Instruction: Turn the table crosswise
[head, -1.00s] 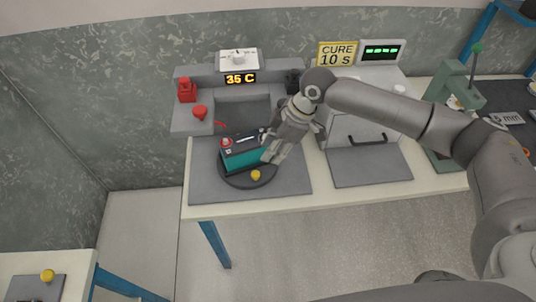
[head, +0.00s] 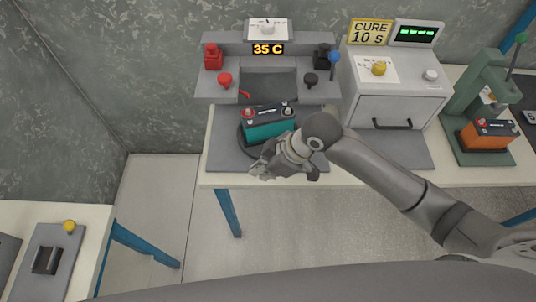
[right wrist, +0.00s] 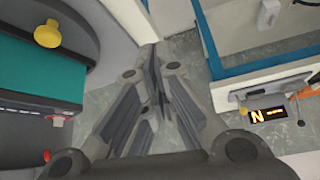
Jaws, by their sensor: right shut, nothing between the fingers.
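The round dark turntable (head: 243,147) sits on a grey mat at the front of the station, partly hidden by my right gripper. It also shows at the left of the right wrist view (right wrist: 78,28), with a yellow knob (right wrist: 47,33) near its rim. A teal battery with a black top (head: 268,122) lies on it, its long side facing the front at a slight slant. Its red terminal is on the left. My right gripper (head: 262,170) is shut and empty, in front of the battery. In the wrist view its fingers (right wrist: 155,60) are clear of the knob. My left gripper is not in view.
Behind the turntable stands a grey station with a 35 C display (head: 268,49) and red and black clamps. To the right are a curing oven (head: 393,105) and a green press (head: 476,130) holding an orange battery (head: 488,134). Open floor lies in front.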

